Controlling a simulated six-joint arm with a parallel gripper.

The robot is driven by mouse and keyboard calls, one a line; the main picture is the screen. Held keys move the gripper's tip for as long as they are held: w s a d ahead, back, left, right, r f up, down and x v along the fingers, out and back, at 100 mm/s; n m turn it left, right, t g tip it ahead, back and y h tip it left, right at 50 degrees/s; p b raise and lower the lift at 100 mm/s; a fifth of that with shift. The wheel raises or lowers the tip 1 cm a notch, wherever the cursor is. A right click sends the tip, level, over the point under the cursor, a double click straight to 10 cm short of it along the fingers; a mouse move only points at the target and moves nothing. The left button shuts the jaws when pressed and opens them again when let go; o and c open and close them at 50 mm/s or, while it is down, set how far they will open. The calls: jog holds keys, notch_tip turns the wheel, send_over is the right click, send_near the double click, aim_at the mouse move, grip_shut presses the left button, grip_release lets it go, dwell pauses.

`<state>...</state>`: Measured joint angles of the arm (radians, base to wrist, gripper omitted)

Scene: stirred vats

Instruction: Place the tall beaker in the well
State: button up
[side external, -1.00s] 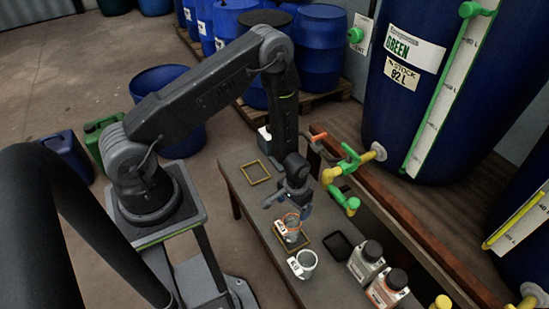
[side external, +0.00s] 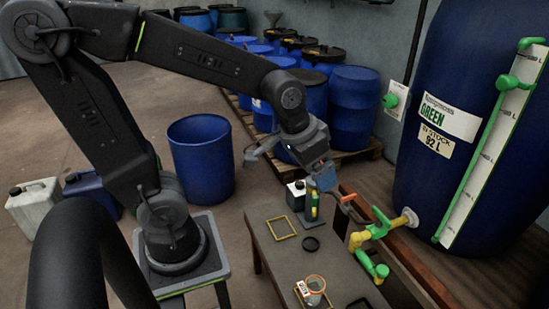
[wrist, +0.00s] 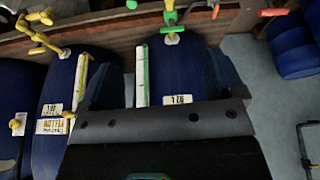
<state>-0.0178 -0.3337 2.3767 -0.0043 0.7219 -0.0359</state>
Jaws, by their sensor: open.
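I cannot tell which of these is the well. My gripper (side external: 324,181) is open and raised over the far end of the bench, well away from the beaker. In the wrist view its jaws (wrist: 168,88) hold nothing visible.
Pipes with a green valve (side external: 380,222) border the right side, before the big blue vat (side external: 450,180). The bench's middle is mostly clear.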

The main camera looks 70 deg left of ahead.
jog(key=s+r+t, duration=0.1)
jog(key=s+r, duration=0.3)
jog(key=s, duration=0.4)
jog(key=shift+d+m, duration=0.25)
jog(key=shift+m, duration=0.05)
